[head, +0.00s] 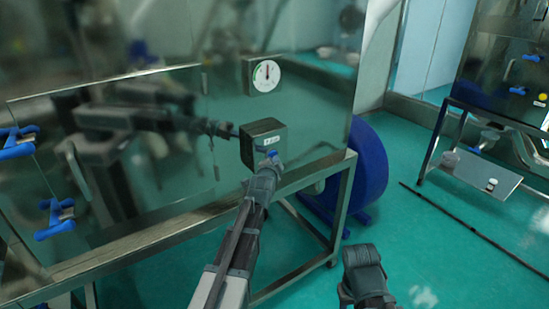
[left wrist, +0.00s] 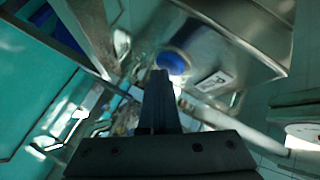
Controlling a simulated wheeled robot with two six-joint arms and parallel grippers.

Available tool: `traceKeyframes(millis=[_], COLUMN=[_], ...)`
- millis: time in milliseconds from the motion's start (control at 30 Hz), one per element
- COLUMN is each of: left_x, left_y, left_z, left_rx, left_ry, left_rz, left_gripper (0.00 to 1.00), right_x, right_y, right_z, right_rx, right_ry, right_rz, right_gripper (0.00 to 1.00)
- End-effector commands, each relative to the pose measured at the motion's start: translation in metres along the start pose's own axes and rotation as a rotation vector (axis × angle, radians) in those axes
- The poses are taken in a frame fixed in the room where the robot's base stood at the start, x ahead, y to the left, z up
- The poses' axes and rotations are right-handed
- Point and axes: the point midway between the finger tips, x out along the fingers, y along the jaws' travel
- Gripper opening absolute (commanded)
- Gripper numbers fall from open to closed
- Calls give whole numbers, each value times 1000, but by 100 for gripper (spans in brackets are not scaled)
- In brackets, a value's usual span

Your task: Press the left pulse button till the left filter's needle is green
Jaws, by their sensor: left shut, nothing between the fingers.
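The button box (head: 263,137) is a dark metal box with a small label, on the front of the steel cabinet. Its blue button (head: 272,153) is on the lower part, and it also shows in the left wrist view (left wrist: 174,62). My left gripper (head: 269,163) is shut and empty, its tips right at the button; I cannot tell whether they touch or press it. The round white gauge (head: 266,75) is above the box. Its dark needle points about straight up, and a green patch shows on the dial's left. My right gripper (head: 362,262) is low at the right, its fingers unclear.
The shiny cabinet (head: 225,85) mirrors my arm. Blue-handled latches (head: 55,218) are at the left. A metal frame rail (head: 315,172) runs below the box. A blue drum (head: 368,170) stands behind the frame. A second machine (head: 500,80) is at the far right. Green floor (head: 410,225) lies between.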

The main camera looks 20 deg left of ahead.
Motion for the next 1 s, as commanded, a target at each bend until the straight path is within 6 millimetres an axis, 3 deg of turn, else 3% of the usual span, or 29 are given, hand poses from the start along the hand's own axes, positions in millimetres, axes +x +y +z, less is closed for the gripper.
traceKeyframes(millis=[767, 1000], left_x=[-13, -28], left_y=[10, 20], left_z=[-10, -20], left_rx=[0, 1], left_ry=[0, 2], left_rz=[0, 1], left_gripper=[0, 0], right_x=[0, 0], right_y=[0, 0], right_z=[0, 0], right_rx=[0, 0], right_ry=[0, 0], right_rz=[0, 0], right_gripper=[50, 50])
